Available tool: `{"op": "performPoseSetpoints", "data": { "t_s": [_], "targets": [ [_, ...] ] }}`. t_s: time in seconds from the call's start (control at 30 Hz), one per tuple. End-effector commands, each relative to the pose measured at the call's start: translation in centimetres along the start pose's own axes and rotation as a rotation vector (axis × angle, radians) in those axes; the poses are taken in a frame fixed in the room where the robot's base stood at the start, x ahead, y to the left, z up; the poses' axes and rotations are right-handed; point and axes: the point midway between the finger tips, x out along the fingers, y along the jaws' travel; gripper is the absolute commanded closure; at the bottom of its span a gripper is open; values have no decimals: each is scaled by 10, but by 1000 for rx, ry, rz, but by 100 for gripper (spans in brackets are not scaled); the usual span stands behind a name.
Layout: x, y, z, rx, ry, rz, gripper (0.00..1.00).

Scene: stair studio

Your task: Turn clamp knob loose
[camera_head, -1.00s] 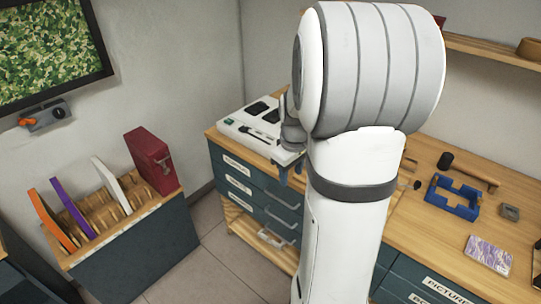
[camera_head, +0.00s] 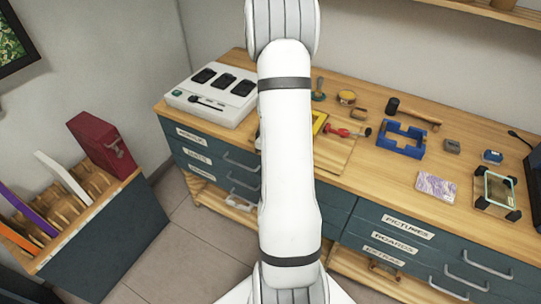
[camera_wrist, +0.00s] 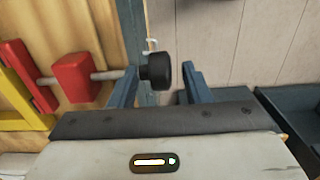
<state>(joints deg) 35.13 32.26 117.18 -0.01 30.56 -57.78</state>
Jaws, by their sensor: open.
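In the wrist view a clamp has a red block (camera_wrist: 75,78) on a metal screw rod, with a black round knob (camera_wrist: 156,72) at its right end. My gripper (camera_wrist: 161,67) is open, with one dark blue-grey finger on each side of the knob in the picture. I cannot tell whether either finger touches it or how deep it sits between them. A yellow part (camera_wrist: 15,90) shows at the far left. In the head view the red clamp (camera_head: 342,132) lies by a yellow frame (camera_head: 320,121) on the workbench, just right of my arm, which hides my gripper.
The wooden workbench (camera_head: 385,170) also holds a blue frame (camera_head: 402,140), a mallet (camera_head: 413,112), a patterned tile (camera_head: 436,187) and a white device (camera_head: 212,95). Labelled drawers (camera_head: 400,228) are below its front edge. A slotted rack (camera_head: 88,200) stands at left, with floor between.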

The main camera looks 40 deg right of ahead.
Motion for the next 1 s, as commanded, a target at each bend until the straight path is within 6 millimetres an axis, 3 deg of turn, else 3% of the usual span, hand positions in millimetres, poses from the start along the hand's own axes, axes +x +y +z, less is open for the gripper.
{"op": "performPoseSetpoints", "data": {
  "t_s": [0.33,0.77,1.0],
  "targets": [
    [4,0,0,1,0,0,57],
    [5,-2,1,1,-2,-5,92],
    [5,-3,0,0,-26,-8,92]
  ]
}}
